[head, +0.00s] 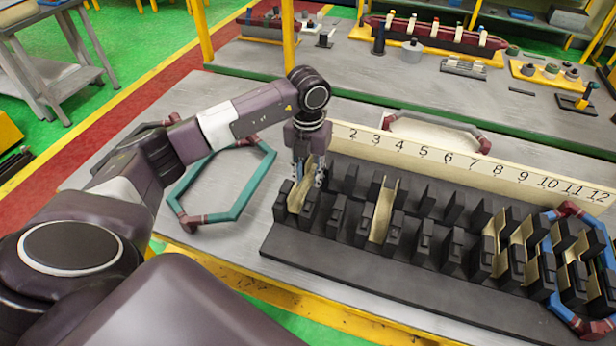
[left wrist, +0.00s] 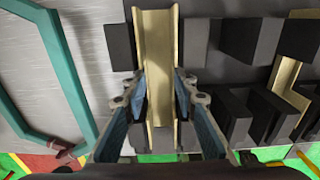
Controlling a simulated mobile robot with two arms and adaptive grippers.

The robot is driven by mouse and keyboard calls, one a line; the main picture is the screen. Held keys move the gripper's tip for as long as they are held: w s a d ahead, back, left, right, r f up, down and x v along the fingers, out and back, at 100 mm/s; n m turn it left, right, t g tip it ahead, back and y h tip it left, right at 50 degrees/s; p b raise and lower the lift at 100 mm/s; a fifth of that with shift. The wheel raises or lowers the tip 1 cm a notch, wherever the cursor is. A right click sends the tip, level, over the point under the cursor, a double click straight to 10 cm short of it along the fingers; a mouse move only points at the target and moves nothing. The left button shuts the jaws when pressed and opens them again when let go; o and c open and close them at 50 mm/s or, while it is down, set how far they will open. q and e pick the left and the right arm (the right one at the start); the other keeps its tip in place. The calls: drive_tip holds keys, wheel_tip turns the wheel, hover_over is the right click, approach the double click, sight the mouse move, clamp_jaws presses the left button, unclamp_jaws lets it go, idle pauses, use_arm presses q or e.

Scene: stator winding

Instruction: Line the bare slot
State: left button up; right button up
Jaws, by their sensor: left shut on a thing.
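My left gripper (head: 309,178) points down at the left end of the black slotted stator block (head: 400,268). It is shut on a tan channel-shaped slot liner (head: 297,197). In the left wrist view the liner (left wrist: 159,60) runs lengthwise between the fingers (left wrist: 158,108), with black teeth on both sides. I cannot tell if it rests on the slot floor. Another tan liner (head: 382,212) sits in a slot further right. Slots between are bare. My right gripper is not in view.
A cream strip (head: 470,168) with slot numbers stands behind the block; my gripper hides its left end. A teal hexagonal coil (head: 222,212) lies on the table to the left. The back bench (head: 340,65) holds parts.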

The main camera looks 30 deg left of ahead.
sight(308, 186)
use_arm(q)
drive_tip(key=shift+f+b, duration=0.7)
drive_tip(key=shift+f, duration=0.3)
idle(0.7)
drive_tip(key=o, duration=0.9)
drive_tip(key=shift+o, duration=0.2)
drive_tip(key=shift+r, duration=0.25)
drive_tip(key=shift+r+p, duration=0.55)
drive_tip(key=shift+r, duration=0.05)
wheel_tip(308, 186, up, 8)
drive_tip(key=p, duration=0.5)
drive_tip(key=shift+f, duration=0.25)
